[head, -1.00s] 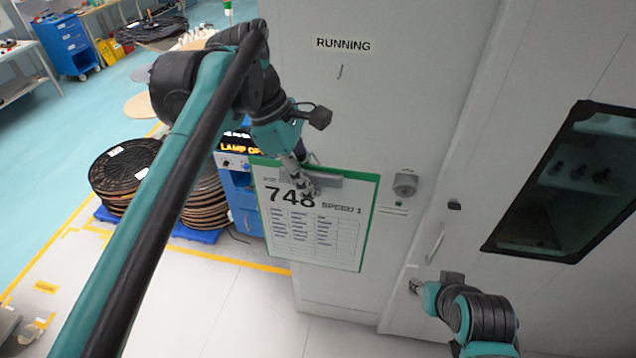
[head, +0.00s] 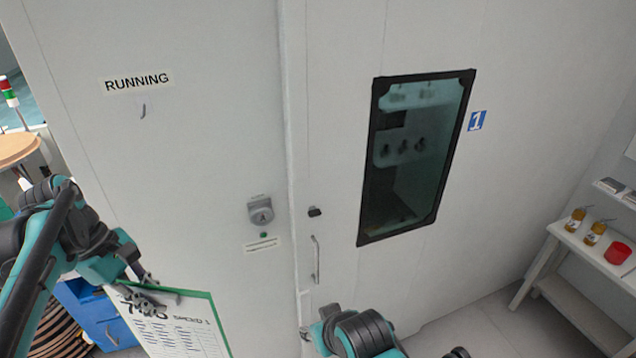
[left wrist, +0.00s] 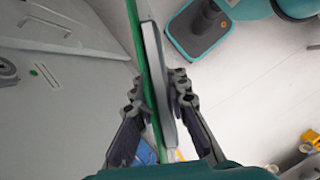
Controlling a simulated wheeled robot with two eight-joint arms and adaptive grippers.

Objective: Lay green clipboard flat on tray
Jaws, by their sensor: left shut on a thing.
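The green clipboard (head: 190,335) hangs at the lower left of the head view, with a white printed sheet on it. Its lower part is cut off by the picture edge. My left gripper (head: 150,293) is shut on its top edge, by the clip. In the left wrist view the clipboard (left wrist: 143,50) is seen edge-on, upright between the two fingers of the left gripper (left wrist: 156,98). My right gripper (head: 310,331) is at the bottom middle, in front of the door, small and partly hidden by its own arm. I cannot make out a tray.
A grey cabinet wall has a RUNNING label and an empty hook (head: 143,111). A door with a handle (head: 315,260) and dark window (head: 415,160) stands beside it. A white bench (head: 590,258) at the right holds bottles and a red container (head: 617,253). Floor before it is clear.

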